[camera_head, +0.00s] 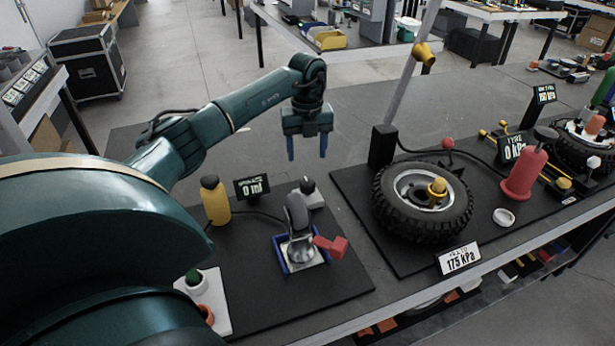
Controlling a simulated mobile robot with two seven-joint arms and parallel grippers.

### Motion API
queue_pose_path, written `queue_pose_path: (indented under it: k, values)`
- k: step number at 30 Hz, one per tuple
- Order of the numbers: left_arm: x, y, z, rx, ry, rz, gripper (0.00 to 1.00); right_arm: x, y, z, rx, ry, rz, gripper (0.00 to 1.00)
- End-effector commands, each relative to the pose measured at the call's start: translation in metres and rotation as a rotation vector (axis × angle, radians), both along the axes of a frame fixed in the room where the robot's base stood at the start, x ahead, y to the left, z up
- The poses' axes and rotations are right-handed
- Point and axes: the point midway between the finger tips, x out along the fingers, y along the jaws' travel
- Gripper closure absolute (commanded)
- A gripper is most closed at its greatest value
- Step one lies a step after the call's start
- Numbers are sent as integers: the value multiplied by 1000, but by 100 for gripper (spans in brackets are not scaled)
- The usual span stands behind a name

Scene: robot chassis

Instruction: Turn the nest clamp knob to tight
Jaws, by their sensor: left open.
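A blue-edged nest (281,257) sits on the dark mat in the middle front and holds a grey part (298,214). A red block-shaped knob (331,246) sticks out at the nest's right side, and I take it for the clamp knob. Whether it is loose or tight I cannot tell. My left gripper (307,150) points down with its two blue fingers apart. It is empty, in the air beyond the nest and well clear of the knob. My right gripper is not in view.
A yellow bottle (215,203) and a "0 ml" display (252,187) stand left of the nest. A white base with a dark knob (310,196) is behind it. A tyre (422,203), a red pump (524,176) and a "175 kPa" sign (458,258) are to the right.

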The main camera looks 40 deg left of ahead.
Motion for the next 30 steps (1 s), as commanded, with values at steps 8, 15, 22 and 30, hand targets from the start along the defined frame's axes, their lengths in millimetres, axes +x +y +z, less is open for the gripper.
queue_pose_path:
  k: [8, 15, 22, 30]
  values:
    - [0, -2, -59, -5, 2, -2, 41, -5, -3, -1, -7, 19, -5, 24]
    - [0, -2, -89, -4, 0, -3, 41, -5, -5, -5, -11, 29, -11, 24]
    - [0, -1, -95, -3, -1, -3, 41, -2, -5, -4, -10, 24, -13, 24]
    - [0, -1, -95, -3, -1, -4, 51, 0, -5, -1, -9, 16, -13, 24]
